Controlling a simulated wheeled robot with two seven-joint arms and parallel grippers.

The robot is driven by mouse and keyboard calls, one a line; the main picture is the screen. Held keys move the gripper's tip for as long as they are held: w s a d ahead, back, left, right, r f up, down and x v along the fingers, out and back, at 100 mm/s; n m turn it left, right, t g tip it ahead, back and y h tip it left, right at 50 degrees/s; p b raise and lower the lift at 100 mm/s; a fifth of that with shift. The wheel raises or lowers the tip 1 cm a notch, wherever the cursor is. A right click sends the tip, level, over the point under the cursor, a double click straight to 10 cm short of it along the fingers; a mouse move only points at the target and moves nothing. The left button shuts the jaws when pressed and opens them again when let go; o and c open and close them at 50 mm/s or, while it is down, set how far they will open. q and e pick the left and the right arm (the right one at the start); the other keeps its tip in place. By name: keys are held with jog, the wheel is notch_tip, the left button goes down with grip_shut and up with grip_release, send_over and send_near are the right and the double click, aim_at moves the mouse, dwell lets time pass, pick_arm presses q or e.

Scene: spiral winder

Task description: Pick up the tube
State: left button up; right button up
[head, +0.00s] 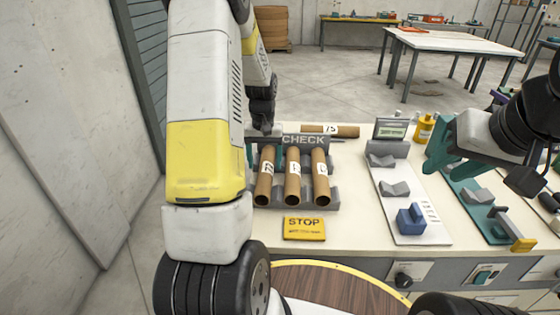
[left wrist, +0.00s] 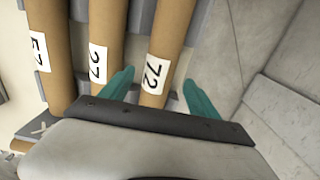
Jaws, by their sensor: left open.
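Three brown cardboard tubes with white number labels lie side by side in the grey CHECK rack (head: 306,140). The leftmost tube (head: 265,180) in the head view appears to be the one labelled 72 (left wrist: 171,35) in the left wrist view. Beside it are the middle tube (head: 292,181), labelled 27, and the right tube (head: 321,185). My left gripper (left wrist: 158,78) is open, with teal fingers on either side of the tube labelled 72; I cannot tell if they touch it. My right gripper (head: 440,150) is over the right of the bench; its jaw gap is unclear.
Another labelled tube (head: 345,131) lies behind the rack. A yellow STOP sign (head: 304,229) is in front. A wall stands at left.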

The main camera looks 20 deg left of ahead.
aim_at(266, 167)
pick_arm(q)
notch_tip(266, 167, down, 4)
jog(key=shift+d+r, duration=0.15)
jog(key=shift+r, duration=0.1)
jog(key=c, duration=1.5)
jog(key=shift+r, duration=0.2)
